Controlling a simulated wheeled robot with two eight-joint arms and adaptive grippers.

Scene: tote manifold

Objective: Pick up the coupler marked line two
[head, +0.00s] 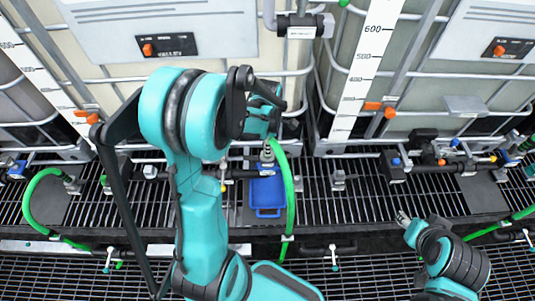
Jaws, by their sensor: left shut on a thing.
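My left gripper (270,122) is at the upper middle of the head view, in front of the tanks and above the grating. It is shut on a hose coupler (267,153), the grey metal end of a green hose (290,185). My own arm hides much of the jaws and the coupler's upper part. I cannot read any line marking on it. My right gripper (403,218) is low at the right, over the front edge of the grating, apart from any coupler. Its fingers are too small to tell open from shut.
A blue tray (267,192) lies on the grating below the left gripper. Another green hose (28,198) curls at the far left. Caged tanks (330,80) with white level scales stand behind. Valves and fittings (395,165) line the back of the grating.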

